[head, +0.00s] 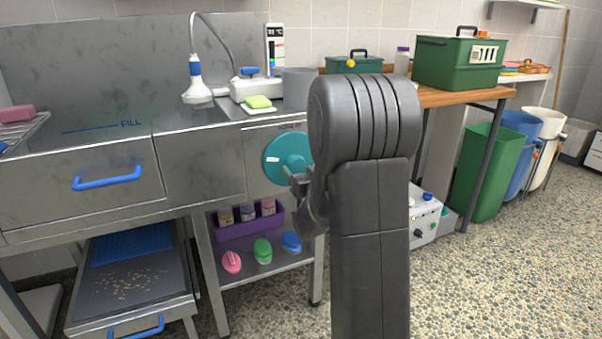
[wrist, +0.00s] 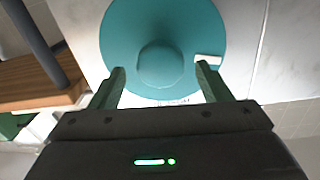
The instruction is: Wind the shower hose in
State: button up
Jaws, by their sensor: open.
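A teal round reel wheel (head: 287,157) is mounted on the front panel of the steel tub unit, under the counter edge. In the wrist view the wheel (wrist: 150,40) fills the upper middle, with a rounded hub and a small white piece at its right edge. My gripper (wrist: 160,92) is open in front of the wheel's near edge, with nothing between its fingers; contact cannot be told. In the head view my arm hides part of the gripper. The shower head (head: 196,84), white and blue, stands on the counter left of the tap (head: 256,86), its grey hose (head: 222,28) arching above.
Below the wheel, a shelf holds a purple caddy (head: 240,226) and several brushes. A blue drawer handle (head: 107,178) juts out at left. A wooden table (head: 450,97) stands at right.

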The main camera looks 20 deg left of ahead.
jog(key=shift+w+a, duration=0.25)
jog(key=shift+a, duration=0.05)
jog(key=shift+c, duration=0.4)
jog(key=c, duration=1.3)
